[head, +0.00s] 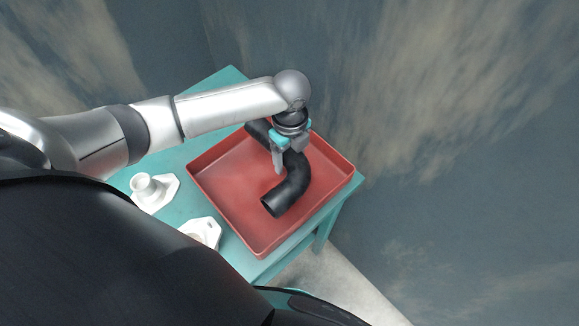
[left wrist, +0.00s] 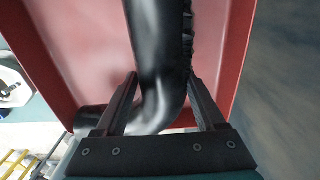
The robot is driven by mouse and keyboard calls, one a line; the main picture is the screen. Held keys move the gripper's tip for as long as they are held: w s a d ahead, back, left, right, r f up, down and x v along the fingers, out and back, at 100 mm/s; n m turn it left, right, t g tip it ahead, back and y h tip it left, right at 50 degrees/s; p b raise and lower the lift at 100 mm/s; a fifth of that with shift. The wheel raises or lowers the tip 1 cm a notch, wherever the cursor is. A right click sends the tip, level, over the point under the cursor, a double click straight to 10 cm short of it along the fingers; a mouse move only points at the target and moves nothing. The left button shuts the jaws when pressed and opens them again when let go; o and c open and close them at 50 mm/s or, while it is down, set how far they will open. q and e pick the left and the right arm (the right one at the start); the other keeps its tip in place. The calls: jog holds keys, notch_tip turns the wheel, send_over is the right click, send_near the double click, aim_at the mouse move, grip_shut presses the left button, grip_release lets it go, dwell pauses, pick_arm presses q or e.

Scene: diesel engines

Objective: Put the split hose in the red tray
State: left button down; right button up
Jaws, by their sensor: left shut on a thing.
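The black split hose (head: 290,184) is a bent, S-shaped tube over the floor of the red tray (head: 228,182). My left gripper (head: 284,166) is above the tray and shut on the hose near its middle. In the left wrist view the hose (left wrist: 160,60) passes between the two fingers (left wrist: 163,95), and a ragged split edge shows along its right side. The tray's wall (left wrist: 238,50) also shows there. Whether the hose touches the tray floor I cannot tell. My right gripper is not in view.
The tray stands on a teal table (head: 228,82). To its left are a white flanged part (head: 152,190) and another white part (head: 204,232), partly hidden by my body. The table's edge runs close along the tray's right side.

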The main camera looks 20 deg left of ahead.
pick_arm(q)
jog(key=shift+f+b, duration=0.4)
jog(key=shift+f, duration=2.15)
jog(key=shift+f, duration=0.15)
grip_release()
notch_tip(320, 180, up, 12)
jog(key=shift+r+p, duration=0.2)
jog(key=shift+p, duration=0.75)
